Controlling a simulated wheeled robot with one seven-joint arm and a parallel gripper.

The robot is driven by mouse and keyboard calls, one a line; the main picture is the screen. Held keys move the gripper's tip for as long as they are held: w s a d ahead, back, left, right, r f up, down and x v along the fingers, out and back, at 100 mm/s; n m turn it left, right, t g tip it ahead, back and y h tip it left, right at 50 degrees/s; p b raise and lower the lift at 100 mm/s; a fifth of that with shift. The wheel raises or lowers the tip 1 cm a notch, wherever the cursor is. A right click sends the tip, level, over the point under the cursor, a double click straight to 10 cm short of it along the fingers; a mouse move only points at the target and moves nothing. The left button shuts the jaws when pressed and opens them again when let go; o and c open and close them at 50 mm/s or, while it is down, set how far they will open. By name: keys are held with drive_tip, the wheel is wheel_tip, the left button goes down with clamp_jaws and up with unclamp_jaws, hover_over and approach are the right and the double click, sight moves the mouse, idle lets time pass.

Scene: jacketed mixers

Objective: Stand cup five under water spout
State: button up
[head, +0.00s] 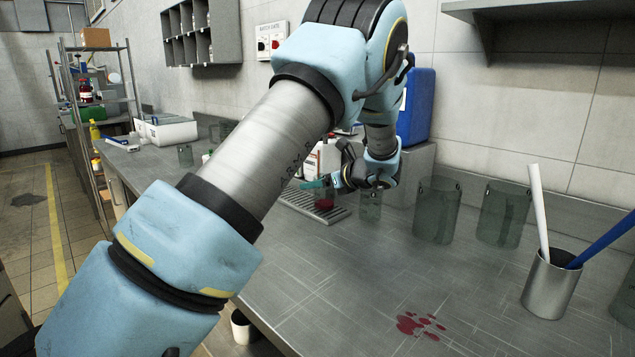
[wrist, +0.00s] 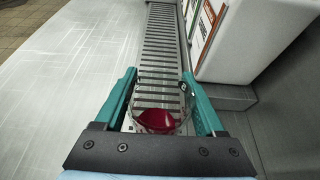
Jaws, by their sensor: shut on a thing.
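My gripper (head: 322,184) is at the far part of the counter, with teal fingers shut on a small clear cup (head: 324,197) that has red liquid in its bottom. In the wrist view my gripper (wrist: 159,76) has a finger on each side of this cup (wrist: 158,119), which looks upright. The cup is over or on the near end of a slotted drip grate (wrist: 160,50), which also shows in the head view (head: 300,203). I cannot make out the water spout; my arm hides part of that area.
A small clear cup (head: 370,207) stands just right of my gripper. Two larger clear vessels (head: 437,212) (head: 503,214) stand further right. A metal holder (head: 550,287) with a white and a blue stick is at the right. Red splashes (head: 420,325) mark the bare front counter.

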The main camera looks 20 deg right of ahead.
drive_tip(key=shift+d, duration=0.1)
drive_tip(key=shift+f, duration=0.15)
drive_tip(key=o, duration=1.3)
drive_tip(key=shift+s+d+r, duration=0.1)
drive_tip(key=shift+d+r, duration=0.05)
drive_tip(key=shift+r, duration=0.1)
drive_tip(key=b+v, duration=0.1)
drive_tip(key=v, duration=1)
drive_tip(key=shift+s+d, duration=0.15)
drive_tip(key=shift+s, duration=0.1)
drive_tip(key=shift+s, duration=0.1)
